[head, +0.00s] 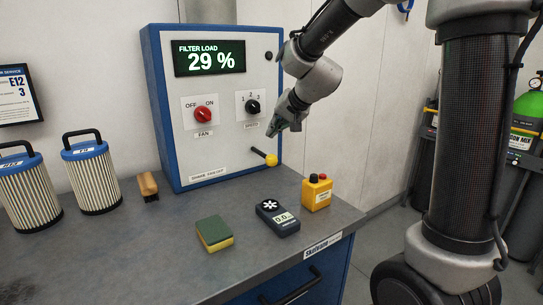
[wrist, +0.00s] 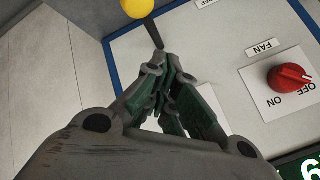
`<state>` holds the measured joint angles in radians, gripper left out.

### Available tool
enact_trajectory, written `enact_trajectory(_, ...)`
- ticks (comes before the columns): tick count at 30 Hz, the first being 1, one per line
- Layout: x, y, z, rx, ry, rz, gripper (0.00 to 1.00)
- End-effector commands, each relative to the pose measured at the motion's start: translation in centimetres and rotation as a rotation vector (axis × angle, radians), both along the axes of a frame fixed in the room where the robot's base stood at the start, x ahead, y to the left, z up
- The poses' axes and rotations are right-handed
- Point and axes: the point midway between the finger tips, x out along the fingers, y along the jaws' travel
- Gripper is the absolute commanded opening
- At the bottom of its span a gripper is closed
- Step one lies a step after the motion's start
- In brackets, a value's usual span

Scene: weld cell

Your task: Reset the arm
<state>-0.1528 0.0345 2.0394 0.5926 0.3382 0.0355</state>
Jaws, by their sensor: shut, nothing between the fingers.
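My arm (head: 315,78) reaches down from the upper right in the head view, in front of the filter panel's right side. My gripper (head: 271,133) is shut and empty, in front of the panel below the speed knob (head: 252,107). In the wrist view my gripper (wrist: 165,75) has its fingertips together, pointing toward the yellow-balled lever (wrist: 137,8). In the head view that lever (head: 270,159) sticks out low on the panel, a little below the fingertips. Whether the fingertips touch the panel or lever, I cannot tell.
The panel's display (head: 209,58) reads 29 %. The red fan knob (head: 203,114) is left of my gripper. On the bench stand two filter cartridges (head: 92,180), a brush (head: 148,186), a sponge (head: 214,233), a meter (head: 277,217) and a yellow button box (head: 317,193).

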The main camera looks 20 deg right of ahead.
Motion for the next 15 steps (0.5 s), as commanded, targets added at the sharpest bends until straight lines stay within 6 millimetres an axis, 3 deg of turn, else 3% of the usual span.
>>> enact_trajectory(15,-0.03,0.01,0.96,0.0,0.002,-0.001,0.0)
